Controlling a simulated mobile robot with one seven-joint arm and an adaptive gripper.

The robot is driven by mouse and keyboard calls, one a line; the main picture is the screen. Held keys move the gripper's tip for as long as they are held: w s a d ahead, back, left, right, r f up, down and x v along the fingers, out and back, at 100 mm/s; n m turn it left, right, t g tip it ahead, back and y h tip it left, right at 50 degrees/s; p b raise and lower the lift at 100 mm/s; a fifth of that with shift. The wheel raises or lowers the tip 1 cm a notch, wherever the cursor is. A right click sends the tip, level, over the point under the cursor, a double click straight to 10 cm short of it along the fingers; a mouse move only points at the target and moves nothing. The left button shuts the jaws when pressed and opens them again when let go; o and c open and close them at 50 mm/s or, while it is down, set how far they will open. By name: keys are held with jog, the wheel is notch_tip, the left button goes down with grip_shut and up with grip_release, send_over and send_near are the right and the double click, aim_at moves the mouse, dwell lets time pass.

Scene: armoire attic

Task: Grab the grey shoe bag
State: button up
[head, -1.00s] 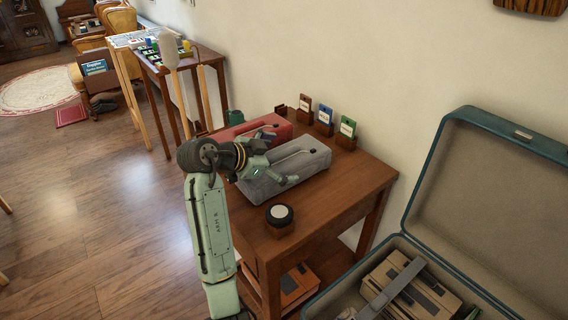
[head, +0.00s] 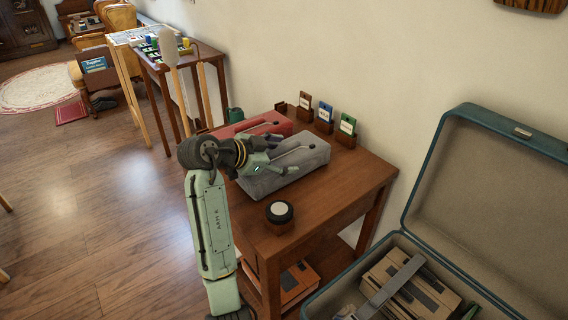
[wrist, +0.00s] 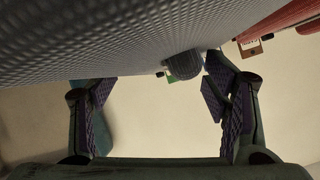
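The grey shoe bag (head: 292,176) lies on the wooden table in the head view, with a cord on its top. My gripper (head: 272,168) is at the bag's left part, low over its top in the picture. In the wrist view the bag's grey mesh fabric (wrist: 110,45) fills the upper part, with a dark cord toggle (wrist: 182,66) at its edge. My gripper's fingers (wrist: 165,112) are spread wide, with no fabric clearly between them. I cannot tell whether they touch the bag.
A red bag (head: 240,129) lies directly behind the grey one. Brown, blue and green card holders (head: 325,118) stand along the wall side. A round black item with a white top (head: 280,212) sits at the table's front. An open suitcase (head: 428,180) is at right.

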jog(key=shift+f, duration=0.2)
jog(key=c, duration=0.8)
jog(key=shift+c, duration=0.2)
